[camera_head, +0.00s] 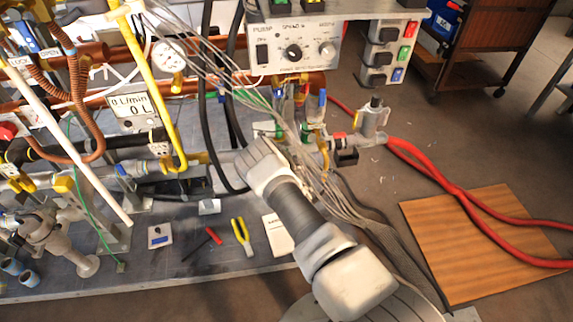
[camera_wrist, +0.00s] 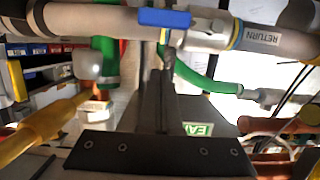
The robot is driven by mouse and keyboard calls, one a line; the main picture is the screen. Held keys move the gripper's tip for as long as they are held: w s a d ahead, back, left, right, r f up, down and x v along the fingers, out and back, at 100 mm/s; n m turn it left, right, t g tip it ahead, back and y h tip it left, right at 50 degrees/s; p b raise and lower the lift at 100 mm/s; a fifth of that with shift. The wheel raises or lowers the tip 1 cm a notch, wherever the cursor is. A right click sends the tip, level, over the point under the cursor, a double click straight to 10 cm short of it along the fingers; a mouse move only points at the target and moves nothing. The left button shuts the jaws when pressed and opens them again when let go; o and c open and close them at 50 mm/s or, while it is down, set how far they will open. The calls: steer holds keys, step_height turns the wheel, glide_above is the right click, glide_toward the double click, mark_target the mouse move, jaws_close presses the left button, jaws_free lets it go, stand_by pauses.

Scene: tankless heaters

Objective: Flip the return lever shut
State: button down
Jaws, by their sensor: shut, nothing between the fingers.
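The return lever is a blue handle (camera_wrist: 165,18) at the top middle of the wrist view. I cannot tell whether the fingertips touch the valve. In the head view my arm hides the fingers and the valve behind them.

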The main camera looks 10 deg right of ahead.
steer(key=f, duration=0.1)
steer(key=w+f+b, duration=0.1)
steer(key=f, duration=0.1)
steer(key=f+b, duration=0.1)
steer(key=shift+w+f, duration=0.15)
steer(key=shift+w, duration=0.1)
steer(key=shift+d+f+m+y, duration=0.2)
steer(key=shift+m+y, duration=0.1)
steer(key=shift+m, duration=0.3)
